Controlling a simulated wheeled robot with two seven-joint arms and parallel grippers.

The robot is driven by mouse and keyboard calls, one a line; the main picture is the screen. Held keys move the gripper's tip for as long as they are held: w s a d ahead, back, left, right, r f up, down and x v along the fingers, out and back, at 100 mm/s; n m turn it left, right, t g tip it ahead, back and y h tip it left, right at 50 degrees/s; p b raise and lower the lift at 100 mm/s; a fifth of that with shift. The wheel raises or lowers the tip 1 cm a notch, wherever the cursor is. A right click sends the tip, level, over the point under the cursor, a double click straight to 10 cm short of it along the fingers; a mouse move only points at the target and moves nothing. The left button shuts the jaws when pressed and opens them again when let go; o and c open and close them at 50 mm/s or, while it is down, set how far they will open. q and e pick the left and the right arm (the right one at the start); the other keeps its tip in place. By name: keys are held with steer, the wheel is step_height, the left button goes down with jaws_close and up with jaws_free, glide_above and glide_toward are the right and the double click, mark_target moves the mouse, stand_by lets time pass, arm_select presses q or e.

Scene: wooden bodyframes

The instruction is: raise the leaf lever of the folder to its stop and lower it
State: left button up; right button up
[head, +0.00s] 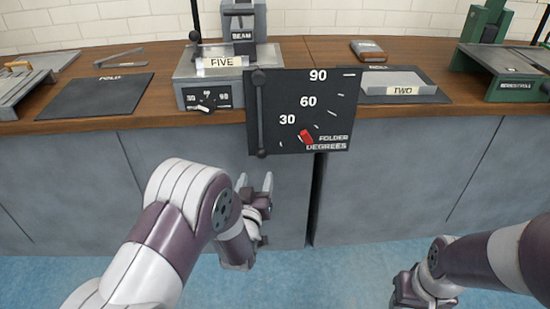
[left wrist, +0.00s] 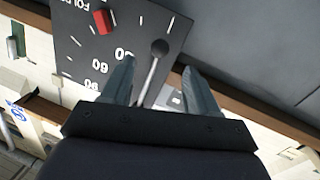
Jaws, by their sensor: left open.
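The folder's dark dial panel (head: 330,95) stands at the bench front, marked 30, 60 and 90, with a red pointer (head: 305,137) below the 30. A thin upright lever rod (head: 260,115) with a dark knob at each end runs along its left side. In the left wrist view, the panel (left wrist: 85,45) appears upside down, with the rod (left wrist: 150,78) and its ball knob (left wrist: 160,47) showing between the fingers. My left gripper (head: 255,180) is open and empty, just below the lever's lower knob. My right gripper (head: 408,290) is low at right; its fingers are unclear.
The grey folder machine (head: 218,65) labelled FIVE and BEAM stands behind the panel. A dark FOLD mat (head: 95,95) lies left. A plate labelled TWO (head: 398,82) and a green machine (head: 500,75) are right. The grey cabinet front (head: 400,180) is below the bench edge.

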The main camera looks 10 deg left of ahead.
mark_target(263, 149)
arm_select(q)
steer(key=w+b, duration=0.1)
steer(key=w, duration=0.2)
steer(key=w+a+b, duration=0.1)
steer(key=w, duration=0.3)
steer(key=w+b, duration=0.1)
steer(key=w, duration=0.3)
steer(key=shift+w+a+r, duration=0.1)
steer(key=shift+w+a, duration=0.05)
steer(key=shift+w, duration=0.1)
steer(key=shift+w+r, duration=0.15)
steer(key=shift+w, duration=0.4)
jaws_close()
